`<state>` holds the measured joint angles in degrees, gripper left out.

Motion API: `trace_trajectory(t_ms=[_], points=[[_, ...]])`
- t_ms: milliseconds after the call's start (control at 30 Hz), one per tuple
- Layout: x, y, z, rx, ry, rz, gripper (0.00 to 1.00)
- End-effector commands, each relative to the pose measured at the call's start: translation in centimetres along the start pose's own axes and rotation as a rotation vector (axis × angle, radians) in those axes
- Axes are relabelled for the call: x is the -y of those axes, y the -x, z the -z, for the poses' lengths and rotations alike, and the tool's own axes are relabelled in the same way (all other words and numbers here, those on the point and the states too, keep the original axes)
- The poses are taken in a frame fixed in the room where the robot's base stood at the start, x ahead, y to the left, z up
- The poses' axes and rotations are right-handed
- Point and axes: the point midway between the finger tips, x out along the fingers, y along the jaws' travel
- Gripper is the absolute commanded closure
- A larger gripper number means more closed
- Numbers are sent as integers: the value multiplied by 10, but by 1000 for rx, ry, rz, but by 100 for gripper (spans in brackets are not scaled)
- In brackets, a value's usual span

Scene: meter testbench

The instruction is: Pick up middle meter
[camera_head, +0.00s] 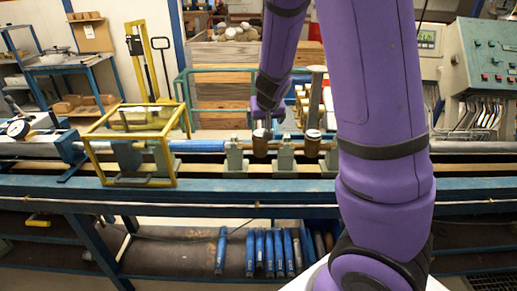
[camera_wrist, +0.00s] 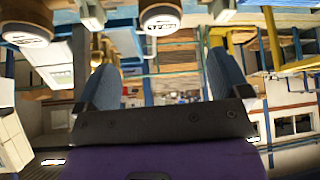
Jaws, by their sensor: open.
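Two brown meters with pale round tops show on the bench rail in the head view, a left one (camera_head: 260,144) and a right one (camera_head: 312,144). A further meter, if any, is hidden behind my arm, so I cannot tell which is the middle one. My gripper (camera_head: 268,112) is just above and behind the left meter, apart from it. In the wrist view, which looks upside down, my gripper (camera_wrist: 158,72) is open and empty. One meter (camera_wrist: 160,18) shows beyond and between the fingers, and another (camera_wrist: 27,32) at the upper left.
Grey clamp stands (camera_head: 285,156) flank the meters on the rail. A yellow frame (camera_head: 128,145) stands to the left, with a blue pipe (camera_head: 198,146) beside it. A green control panel (camera_head: 487,58) is at the right.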

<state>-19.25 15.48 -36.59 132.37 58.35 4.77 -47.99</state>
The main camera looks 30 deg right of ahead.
Motion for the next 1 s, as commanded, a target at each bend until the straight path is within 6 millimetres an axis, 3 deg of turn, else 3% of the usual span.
trace_trajectory(t_ms=[1000], points=[[-1,-38,-1,4,-1,-2,6]])
